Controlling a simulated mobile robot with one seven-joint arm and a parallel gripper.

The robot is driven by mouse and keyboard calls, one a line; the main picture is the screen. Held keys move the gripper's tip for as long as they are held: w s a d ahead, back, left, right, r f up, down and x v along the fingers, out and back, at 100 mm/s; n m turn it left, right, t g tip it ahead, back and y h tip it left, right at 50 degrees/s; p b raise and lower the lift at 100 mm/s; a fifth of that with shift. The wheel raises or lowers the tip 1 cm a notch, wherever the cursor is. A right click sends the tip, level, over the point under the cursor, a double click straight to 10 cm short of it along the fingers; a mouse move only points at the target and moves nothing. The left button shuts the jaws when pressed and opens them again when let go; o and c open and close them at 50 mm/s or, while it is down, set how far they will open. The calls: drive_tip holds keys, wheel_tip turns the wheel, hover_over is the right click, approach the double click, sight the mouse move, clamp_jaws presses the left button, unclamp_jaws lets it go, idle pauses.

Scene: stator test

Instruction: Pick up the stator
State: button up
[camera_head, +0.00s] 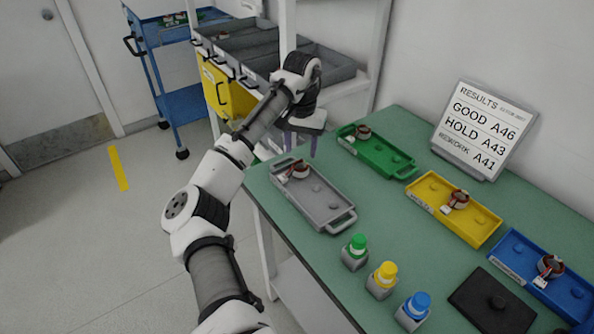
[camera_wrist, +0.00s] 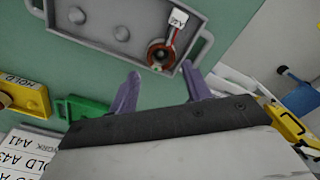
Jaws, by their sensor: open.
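A stator (camera_head: 298,171), a small copper-coloured ring with a white tag, sits at the far end of the grey tray (camera_head: 330,222). It also shows in the wrist view (camera_wrist: 159,55), where the tag's print is too small to read surely. My gripper (camera_head: 301,148) is above the table's far left edge, near that stator. In the wrist view, my gripper (camera_wrist: 161,82) has its two purple fingers apart and nothing between them. The stator lies just past the fingertips, roughly in line with the gap. Other stators sit in the green (camera_head: 362,131), yellow (camera_head: 459,200) and blue (camera_head: 551,265) trays.
A results sign (camera_head: 484,128) stands at the back of the green table (camera_head: 275,210). Green, yellow and blue buttons (camera_head: 385,276) line the near edge, with a black pad (camera_head: 492,302) to their right. A shelf of grey bins (camera_head: 250,48) and a blue cart (camera_head: 185,100) stand beyond.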

sight(301, 163)
drive_tip(key=shift+f+p, duration=1)
drive_tip(key=shift+f, duration=2.1)
drive_tip(key=shift+c, duration=0.4)
drive_tip(key=c, duration=0.6)
drive_tip(key=shift+r, duration=0.15)
